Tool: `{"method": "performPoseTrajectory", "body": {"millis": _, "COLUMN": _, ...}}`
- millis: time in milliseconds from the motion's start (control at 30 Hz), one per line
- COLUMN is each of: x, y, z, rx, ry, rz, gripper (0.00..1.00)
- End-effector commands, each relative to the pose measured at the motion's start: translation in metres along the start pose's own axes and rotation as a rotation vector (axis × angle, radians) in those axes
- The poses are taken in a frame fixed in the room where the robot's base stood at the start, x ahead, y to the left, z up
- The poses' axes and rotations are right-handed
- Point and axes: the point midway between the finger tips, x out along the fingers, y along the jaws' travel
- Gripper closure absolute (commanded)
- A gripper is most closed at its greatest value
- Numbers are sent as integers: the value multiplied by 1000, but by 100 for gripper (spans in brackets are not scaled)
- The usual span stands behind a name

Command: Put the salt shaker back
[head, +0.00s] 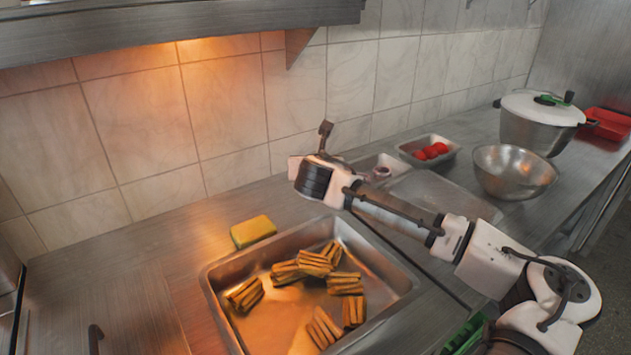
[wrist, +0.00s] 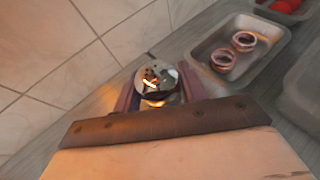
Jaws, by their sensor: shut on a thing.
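The salt shaker (wrist: 158,86) shows in the wrist view as a round, shiny metal top between the two fingers. My gripper (wrist: 160,92) is shut on it, with one finger on each side. The shaker's lower part is hidden, so I cannot tell whether it touches the counter. In the head view my wrist is over the counter near the tiled wall, behind the large steel tray (head: 212,297).
A small tray (wrist: 205,47) with onion rings (wrist: 233,51) lies right of the shaker. A tray of tomatoes (head: 431,151) stands beyond. A yellow sponge (head: 253,231) lies left. The steel tray holds several grilled pieces (head: 314,262). A bowl (head: 514,172) and pot (head: 540,124) stand right.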

Motion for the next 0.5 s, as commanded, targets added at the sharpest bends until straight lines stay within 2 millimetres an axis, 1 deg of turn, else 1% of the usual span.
{"method": "performPoseTrajectory", "body": {"millis": 167, "x": 6, "y": -1, "z": -13, "rx": 1, "ry": 0, "rz": -1, "gripper": 92}}
{"method": "performPoseTrajectory", "body": {"millis": 400, "x": 19, "y": -1, "z": -44, "rx": 1, "ry": 0, "rz": -1, "gripper": 92}}
{"method": "performPoseTrajectory", "body": {"millis": 500, "x": 21, "y": -1, "z": -49, "rx": 0, "ry": -2, "rz": -1, "gripper": 92}}
